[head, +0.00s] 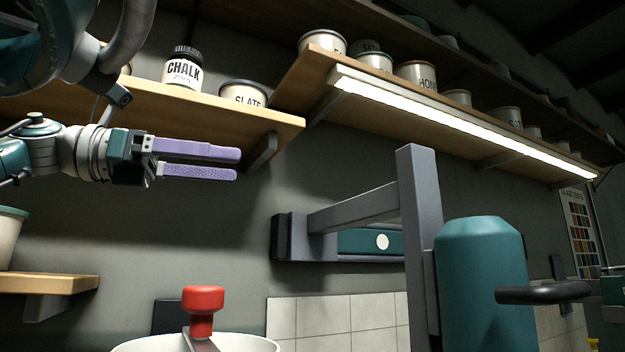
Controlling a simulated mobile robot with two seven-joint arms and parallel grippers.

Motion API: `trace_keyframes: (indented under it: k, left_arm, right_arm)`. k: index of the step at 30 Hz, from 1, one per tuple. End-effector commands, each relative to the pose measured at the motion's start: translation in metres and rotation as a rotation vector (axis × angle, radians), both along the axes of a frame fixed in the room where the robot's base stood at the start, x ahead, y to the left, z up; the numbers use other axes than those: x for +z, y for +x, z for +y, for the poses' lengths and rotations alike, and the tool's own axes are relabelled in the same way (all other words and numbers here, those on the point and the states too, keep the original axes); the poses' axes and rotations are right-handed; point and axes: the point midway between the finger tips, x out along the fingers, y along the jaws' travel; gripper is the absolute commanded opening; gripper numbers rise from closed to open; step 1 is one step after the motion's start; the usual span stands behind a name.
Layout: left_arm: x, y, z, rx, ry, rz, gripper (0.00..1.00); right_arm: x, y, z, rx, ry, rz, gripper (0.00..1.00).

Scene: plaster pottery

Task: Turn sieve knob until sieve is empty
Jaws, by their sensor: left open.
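A red knob (203,308) stands upright on a grey metal arm at the bottom of the head view. Below it is the white rim of a round vessel (240,343), which looks like the sieve. Its inside is out of view, so I cannot tell what it holds. My left gripper (237,164) is in the upper left, with two purple fingers pointing right and a gap between them. It is open and empty, above the red knob and apart from it. My right gripper is not in view.
A wooden shelf (285,120) with a chalk jar (183,70) and a slate pot (243,94) is just above the left gripper. A lit shelf with several pots runs right. A grey post (420,220) and teal cylinder (483,280) stand right of the knob.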

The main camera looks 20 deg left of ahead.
Motion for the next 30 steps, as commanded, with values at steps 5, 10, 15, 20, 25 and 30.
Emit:
trace_keyframes:
  k: [5, 10, 15, 20, 25, 30]
  left_arm:
    - [0.031, 0.0, -0.001, -0.002, -0.002, -0.003, 0.87]
    - [0.042, 0.0, 0.0, -0.001, 0.0, 0.0, 0.87]
    - [0.043, 0.0, 0.0, -0.001, 0.0, 0.001, 0.87]
    - [0.042, 0.0, 0.0, -0.001, 0.0, 0.001, 0.88]
    - [0.043, 0.0, -0.004, -0.013, -0.012, 0.01, 0.88]
    - [0.049, -0.009, -0.058, -0.249, -0.281, 0.226, 0.88]
  right_arm:
    - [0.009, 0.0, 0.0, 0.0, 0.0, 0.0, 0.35]
    - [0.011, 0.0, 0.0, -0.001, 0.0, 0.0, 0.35]
    - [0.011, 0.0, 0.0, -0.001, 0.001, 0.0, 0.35]
    - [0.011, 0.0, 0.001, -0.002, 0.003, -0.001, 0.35]
    - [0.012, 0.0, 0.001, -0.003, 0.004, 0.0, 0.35]
    - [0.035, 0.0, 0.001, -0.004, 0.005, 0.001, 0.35]
